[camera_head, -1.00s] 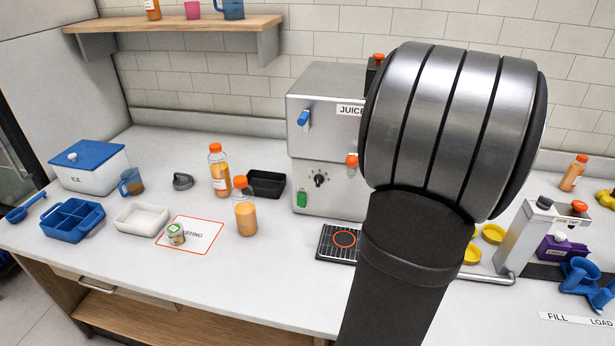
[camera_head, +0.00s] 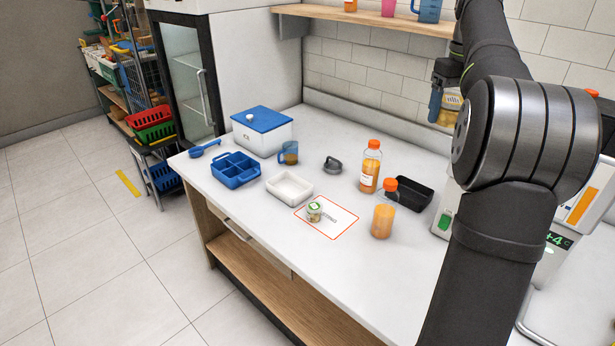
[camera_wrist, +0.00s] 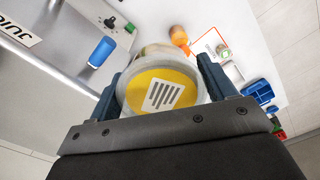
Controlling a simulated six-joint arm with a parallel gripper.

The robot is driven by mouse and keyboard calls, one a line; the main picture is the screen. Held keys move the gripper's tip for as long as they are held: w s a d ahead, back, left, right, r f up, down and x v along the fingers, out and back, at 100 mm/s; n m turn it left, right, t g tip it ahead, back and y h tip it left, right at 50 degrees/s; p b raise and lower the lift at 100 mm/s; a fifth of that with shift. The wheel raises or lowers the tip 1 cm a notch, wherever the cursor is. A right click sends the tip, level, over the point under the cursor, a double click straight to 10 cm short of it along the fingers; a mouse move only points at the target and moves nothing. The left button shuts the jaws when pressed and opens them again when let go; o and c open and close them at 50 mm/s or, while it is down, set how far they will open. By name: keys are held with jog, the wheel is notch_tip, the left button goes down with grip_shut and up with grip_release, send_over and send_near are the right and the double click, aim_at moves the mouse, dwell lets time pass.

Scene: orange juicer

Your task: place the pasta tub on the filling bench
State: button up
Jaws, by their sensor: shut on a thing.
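The pasta tub (camera_wrist: 160,88), a clear round tub with a yellow, grey-barred label on its lid, is between the two dark blue fingers of my gripper (camera_wrist: 162,90) in the wrist view. In the head view the tub (camera_head: 451,108) shows partly beside a finger of my gripper (camera_head: 440,100), with my arm covering the rest. It is held in the air, above the white bench (camera_head: 290,225) and in front of the tiled wall. I take this bench to be the filling bench, but no label in the current views confirms it.
A small green-lidded jar (camera_head: 314,212) stands on the red-edged mat (camera_head: 338,222). Nearby are orange bottles (camera_head: 370,168), a black tray (camera_head: 413,194), a white tray (camera_head: 289,187), a blue divided caddy (camera_head: 236,170) and the ice box (camera_head: 262,132). The bench's front strip is mostly clear.

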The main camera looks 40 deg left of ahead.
jog(key=a+f, duration=0.3)
jog(key=a, duration=0.5)
jog(key=m, duration=0.5)
send_over(360, 214)
notch_tip(360, 214, down, 36)
jog(key=shift+d+r, duration=0.1)
jog(key=shift+d, duration=0.05)
jog(key=shift+f, duration=2.1)
jog(key=shift+f, duration=0.15)
jog(key=o, duration=1)
jog(key=shift+o, duration=0.2)
notch_tip(360, 214, up, 12)
